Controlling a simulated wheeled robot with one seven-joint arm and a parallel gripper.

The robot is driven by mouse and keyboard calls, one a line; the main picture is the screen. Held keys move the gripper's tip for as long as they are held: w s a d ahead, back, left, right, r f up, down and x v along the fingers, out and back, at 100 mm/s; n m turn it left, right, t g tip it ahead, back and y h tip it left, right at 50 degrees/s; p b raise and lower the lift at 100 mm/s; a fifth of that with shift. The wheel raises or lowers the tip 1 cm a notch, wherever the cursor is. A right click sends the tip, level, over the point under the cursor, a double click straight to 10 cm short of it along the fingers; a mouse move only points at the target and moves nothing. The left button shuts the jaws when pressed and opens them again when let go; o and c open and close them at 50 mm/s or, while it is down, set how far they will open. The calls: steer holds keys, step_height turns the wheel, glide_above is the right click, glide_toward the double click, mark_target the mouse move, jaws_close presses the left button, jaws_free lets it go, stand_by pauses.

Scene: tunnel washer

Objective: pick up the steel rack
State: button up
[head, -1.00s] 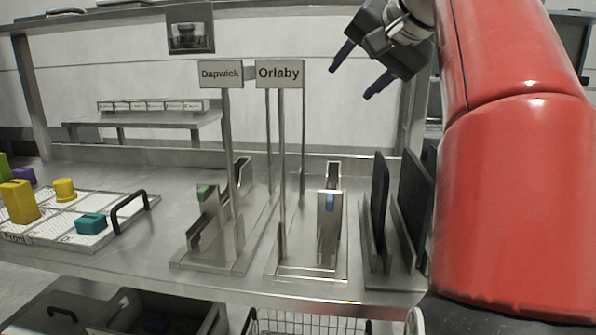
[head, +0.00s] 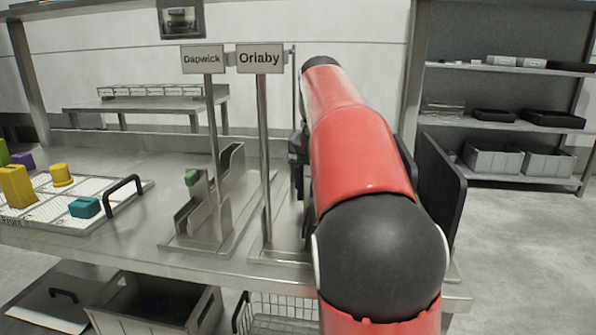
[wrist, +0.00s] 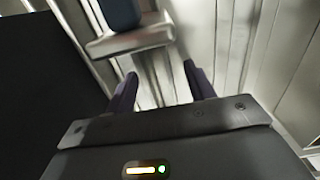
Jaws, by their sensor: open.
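My gripper (wrist: 160,70) is open, with a purple finger on each side and nothing between them. In the wrist view, a steel piece with a dark blue block on it (wrist: 130,42) lies just beyond the fingertips, towards the upper left. It looks like the steel rack with the blue tag at the Orlaby sign (head: 260,59), but I cannot be sure. In the head view my arm hides that rack and most of my gripper. A similar steel rack with a green tag (head: 228,165) stands at the Dapwick sign (head: 202,59).
The sign posts rise close on the left. A tray (head: 140,195) with a black handle and coloured blocks lies at the left of the steel table. A wire basket (head: 275,315) is below the front edge.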

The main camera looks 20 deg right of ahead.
steer(key=shift+f, duration=0.65)
jaws_close()
steer(key=shift+r, duration=0.15)
stand_by(0.8)
